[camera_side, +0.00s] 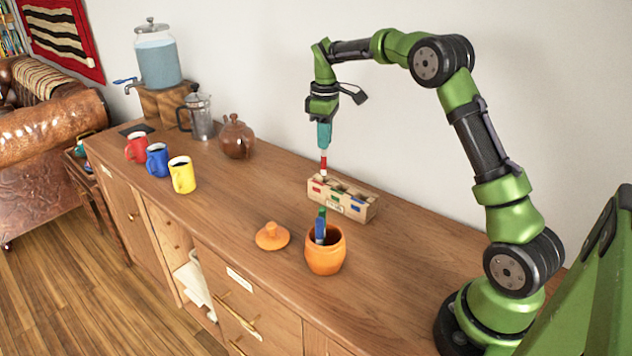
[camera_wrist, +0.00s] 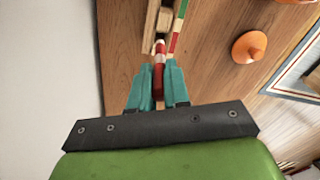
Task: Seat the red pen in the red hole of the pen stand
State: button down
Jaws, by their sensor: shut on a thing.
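My gripper (camera_side: 324,146) has teal fingers pointing down and is shut on the red pen (camera_side: 323,165). The pen, banded red and white, hangs about upright with its lower end at the left end of the wooden pen stand (camera_side: 353,208). That end bears the red label (camera_side: 317,188); green and blue labels follow to the right. I cannot tell whether the tip is inside the red hole or just above it. In the wrist view, the pen (camera_wrist: 159,62) shows between the fingers (camera_wrist: 158,88), overlapping the near end of the stand (camera_wrist: 151,25).
An orange pot (camera_side: 325,257) holding blue and green pens stands in front of the stand, its lid (camera_side: 272,236) beside it. Red, blue and yellow (camera_side: 182,176) mugs, a brown teapot (camera_side: 236,138) and a metal pot stand farther left. Wood right of the stand is clear.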

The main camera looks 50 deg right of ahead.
send_over(324, 175)
jog(key=shift+w+d+f, duration=0.1)
jog(key=shift+d+f, duration=0.05)
jog(key=shift+f, duration=1.35)
jog(key=shift+w+d+f, duration=0.1)
jog(key=shift+d+f, duration=0.05)
jog(key=shift+f, duration=1.3)
jog(key=shift+f, duration=0.15)
jog(key=c, duration=1.1)
grip_release()
